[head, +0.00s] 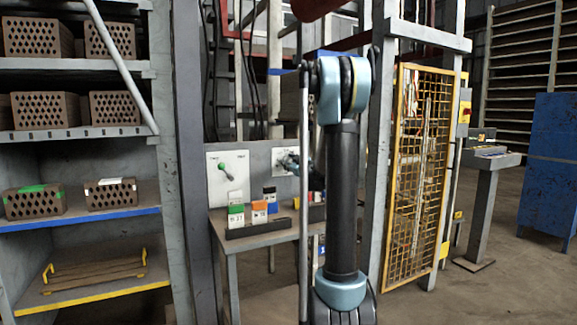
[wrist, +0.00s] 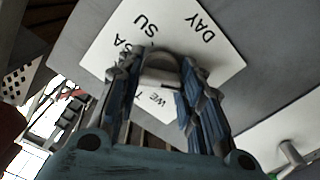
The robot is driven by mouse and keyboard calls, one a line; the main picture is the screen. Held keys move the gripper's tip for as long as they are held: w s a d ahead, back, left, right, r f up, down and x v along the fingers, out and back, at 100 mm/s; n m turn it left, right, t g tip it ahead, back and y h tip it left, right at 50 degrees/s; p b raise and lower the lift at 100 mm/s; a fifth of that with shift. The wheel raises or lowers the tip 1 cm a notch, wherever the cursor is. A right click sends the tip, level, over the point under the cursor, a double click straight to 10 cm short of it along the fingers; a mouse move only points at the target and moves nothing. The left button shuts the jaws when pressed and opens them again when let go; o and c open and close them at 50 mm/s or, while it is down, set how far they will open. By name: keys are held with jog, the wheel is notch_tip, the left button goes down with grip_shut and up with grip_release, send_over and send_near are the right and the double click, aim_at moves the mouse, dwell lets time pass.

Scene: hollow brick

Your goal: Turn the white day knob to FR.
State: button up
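The white day plate (wrist: 205,55) fills the top of the wrist view. The letters DAY, SU and part of SA, WE and T show on it, turned in the picture; FR is not visible. The pale day knob (wrist: 160,72) stands out from the plate between the fingers of my gripper (wrist: 158,78). The fingers lie against both sides of the knob, and I take the gripper as shut on it. The knob's pointing direction is hard to read. In the head view the day plate (head: 279,168) is partly hidden by my gripper and arm.
Below, a table (head: 225,240) carries a dark tray (head: 262,228) with coloured, labelled blocks. Brick shelves (head: 75,135) stand at left, a yellow mesh gate (head: 420,170) at right.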

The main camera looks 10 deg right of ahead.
jog(key=shift+a, duration=0.25)
jog(key=shift+d, duration=0.1)
